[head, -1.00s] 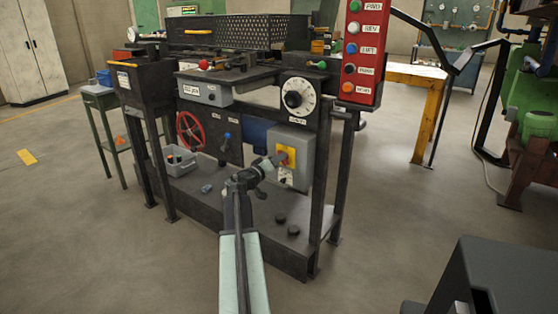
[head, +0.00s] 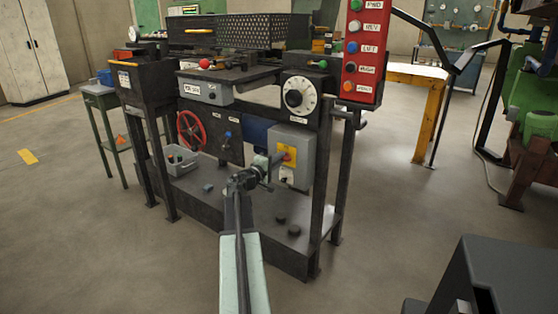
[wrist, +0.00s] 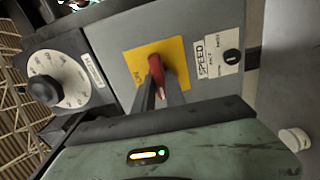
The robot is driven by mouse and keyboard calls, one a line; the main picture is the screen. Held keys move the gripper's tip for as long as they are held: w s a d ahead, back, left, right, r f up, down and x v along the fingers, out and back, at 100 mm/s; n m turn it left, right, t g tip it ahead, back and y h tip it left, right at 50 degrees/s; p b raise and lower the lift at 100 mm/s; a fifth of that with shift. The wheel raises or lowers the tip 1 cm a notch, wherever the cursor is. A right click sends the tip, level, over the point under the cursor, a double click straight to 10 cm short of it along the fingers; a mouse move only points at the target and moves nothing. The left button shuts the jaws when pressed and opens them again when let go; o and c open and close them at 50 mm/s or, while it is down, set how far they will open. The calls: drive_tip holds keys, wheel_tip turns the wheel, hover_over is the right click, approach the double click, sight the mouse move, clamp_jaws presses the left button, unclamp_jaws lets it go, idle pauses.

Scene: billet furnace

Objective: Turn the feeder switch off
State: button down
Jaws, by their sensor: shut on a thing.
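The feeder switch is a red handle (wrist: 156,68) on a yellow plate (wrist: 143,61). The plate is on the front of a grey box (head: 299,140) on the furnace frame. In the wrist view, my gripper (wrist: 163,88) has its two dark fingers closed around the red handle, which shows between and above them. The handle stands nearly upright in that tilted view. In the head view, my gripper (head: 278,160) reaches the yellow plate from the lower left and partly covers it.
A white label (wrist: 217,54) reading SPEED is beside the plate. A white dial (head: 299,97) is above the box, and a red button panel (head: 362,55) is at its upper right. A red handwheel (head: 190,129) is to the left. Dark pucks lie on the lower shelf.

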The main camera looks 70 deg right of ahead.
drive_tip(key=shift+w+n, duration=0.1)
drive_tip(key=shift+n, duration=0.2)
idle(0.4)
drive_tip(key=c, duration=1.4)
unclamp_jaws()
drive_tip(key=v, duration=0.8)
